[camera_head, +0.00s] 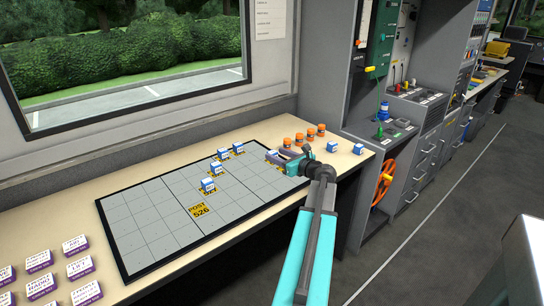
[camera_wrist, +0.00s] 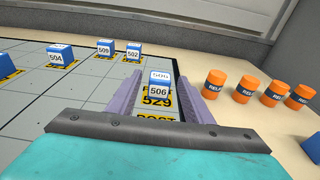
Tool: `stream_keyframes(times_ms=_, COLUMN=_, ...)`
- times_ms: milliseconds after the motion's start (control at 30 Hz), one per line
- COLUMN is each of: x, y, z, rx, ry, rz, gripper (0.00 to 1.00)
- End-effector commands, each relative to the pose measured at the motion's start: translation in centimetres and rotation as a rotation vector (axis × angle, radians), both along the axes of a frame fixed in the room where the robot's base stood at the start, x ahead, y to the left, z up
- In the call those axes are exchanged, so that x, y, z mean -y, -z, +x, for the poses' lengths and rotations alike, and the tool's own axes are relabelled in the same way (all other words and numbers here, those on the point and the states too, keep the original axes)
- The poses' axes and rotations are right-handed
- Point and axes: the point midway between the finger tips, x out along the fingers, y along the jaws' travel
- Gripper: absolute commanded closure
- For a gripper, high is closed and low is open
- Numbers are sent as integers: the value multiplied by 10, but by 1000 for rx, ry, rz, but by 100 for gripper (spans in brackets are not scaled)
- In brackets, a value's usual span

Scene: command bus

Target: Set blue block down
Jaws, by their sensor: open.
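The blue block marked 506 (camera_wrist: 158,88) stands upright on the board (camera_wrist: 88,108), over the yellow label marked 529. My gripper (camera_wrist: 156,80) is open, with one purple-grey finger on each side of the block. A narrow gap seems to show on both sides; contact cannot be told for sure. In the head view my gripper (camera_head: 281,156) is low over the right part of the board, and the block there is largely hidden by the fingers.
Blue blocks 504 (camera_wrist: 54,57), 509 (camera_wrist: 104,47) and 502 (camera_wrist: 133,52) stand left of my gripper. Several orange relay cylinders (camera_wrist: 246,89) stand close to its right. Two blue blocks (camera_head: 333,147) are on the bare desk. Purple-and-white blocks (camera_head: 76,245) fill the desk's near left.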

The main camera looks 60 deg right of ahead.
Motion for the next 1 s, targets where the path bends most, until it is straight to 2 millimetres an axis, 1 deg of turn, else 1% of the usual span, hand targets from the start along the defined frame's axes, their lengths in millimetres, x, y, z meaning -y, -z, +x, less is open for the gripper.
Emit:
stream_keyframes(times_ms=33, x=-4, y=-2, z=-10, rx=1, ry=3, rz=-1, gripper=54)
stream_keyframes(times_ms=200, x=-12, y=-6, z=-35, rx=1, ry=4, rz=-1, gripper=54)
stream_keyframes(times_ms=400, x=-21, y=-11, z=-63, rx=2, ry=3, rz=-1, gripper=54)
stream_keyframes(times_ms=500, x=-24, y=-13, z=-72, rx=1, ry=3, rz=-1, gripper=54)
stream_keyframes(times_ms=700, x=-27, y=-14, z=-81, rx=1, ry=1, rz=0, gripper=54)
stream_keyframes(times_ms=1000, x=-27, y=-14, z=-82, rx=1, ry=1, rz=0, gripper=54)
